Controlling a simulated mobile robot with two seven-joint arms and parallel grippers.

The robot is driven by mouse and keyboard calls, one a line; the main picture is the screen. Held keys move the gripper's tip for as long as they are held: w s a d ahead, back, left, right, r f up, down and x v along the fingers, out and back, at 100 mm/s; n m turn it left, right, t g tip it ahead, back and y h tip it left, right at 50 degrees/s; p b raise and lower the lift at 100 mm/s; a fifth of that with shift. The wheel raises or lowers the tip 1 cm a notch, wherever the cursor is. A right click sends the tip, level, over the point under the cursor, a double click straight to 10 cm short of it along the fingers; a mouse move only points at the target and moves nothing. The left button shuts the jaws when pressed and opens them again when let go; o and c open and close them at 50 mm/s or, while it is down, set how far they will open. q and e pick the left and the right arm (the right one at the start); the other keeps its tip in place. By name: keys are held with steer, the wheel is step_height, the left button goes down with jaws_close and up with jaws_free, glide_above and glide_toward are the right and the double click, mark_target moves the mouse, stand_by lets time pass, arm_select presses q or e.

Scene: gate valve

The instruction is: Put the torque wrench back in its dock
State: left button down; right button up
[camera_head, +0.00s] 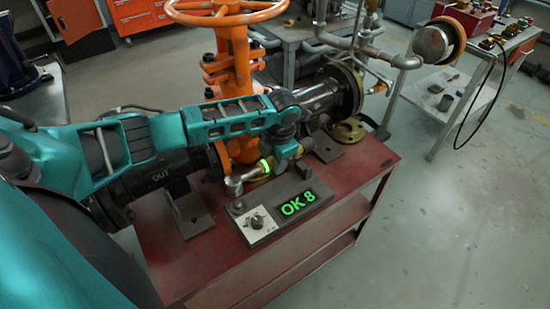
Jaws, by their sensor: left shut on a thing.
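My left gripper (287,152) is at the end of the teal arm from the left, above the red bench. It is shut on the torque wrench (250,174), which has a grey head at its left end and a glowing green ring. The gripper hides part of the handle. Just below is a dark grey block (283,224) with a dial on a pale plate and a green "OK 8" display. The wrench head is close to the block's left rear corner; I cannot tell whether they touch. I cannot make out for sure which part is the dock. My right gripper is not in view.
The orange gate valve (236,65) with its handwheel and dark flanged pipe (325,97) stands right behind the gripper. Brackets stand on the red bench (345,178); its right front is bare. A grey side table (430,90) stands at the right, with open floor in front.

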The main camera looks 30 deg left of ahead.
arm_select(q)
steer(key=shift+w+f+b, duration=0.1)
steer(key=shift+f+b, duration=1.75)
steer(key=shift+f, duration=1.35)
steer(key=c, duration=0.9)
jaws_free()
steer(key=o, duration=0.3)
steer(key=shift+s+f, duration=0.15)
steer(key=shift+s, duration=0.05)
step_height(320, 180, up, 13)
steer(key=d+p, duration=0.2)
steer(key=shift+s, duration=0.3)
